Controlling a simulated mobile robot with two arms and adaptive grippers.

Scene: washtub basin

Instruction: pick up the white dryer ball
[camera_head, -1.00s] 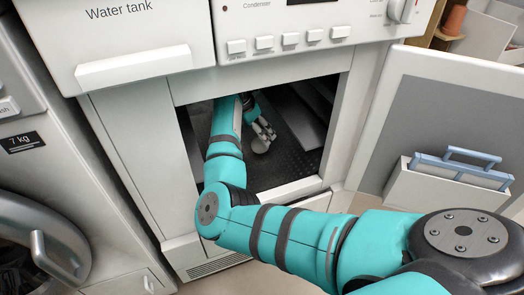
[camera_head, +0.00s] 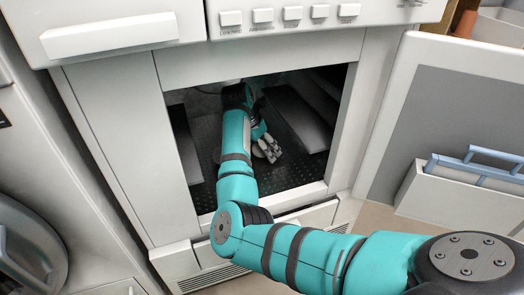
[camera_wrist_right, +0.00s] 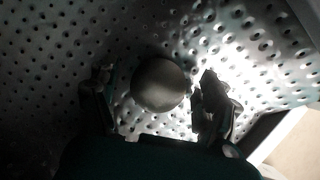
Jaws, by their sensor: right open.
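The dryer ball (camera_wrist_right: 160,83) shows in the right wrist view as a round ball, grey in the shade, on a perforated metal floor. My right gripper (camera_wrist_right: 156,90) is open, with one finger on each side of the ball in the picture. A gap shows on the left; the right finger looks close to it, and I cannot tell whether it touches. In the head view my right gripper (camera_head: 267,148) is deep inside the dryer opening, and I cannot make out the ball there. My left gripper is not in view.
The opening's lower sill (camera_head: 285,197) and side walls frame my arm closely. Dark slanted paddles (camera_head: 297,118) flank the perforated floor (camera_head: 300,170). The open dryer door (camera_head: 440,120) stands at the right, with a white holder (camera_head: 450,205) on it.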

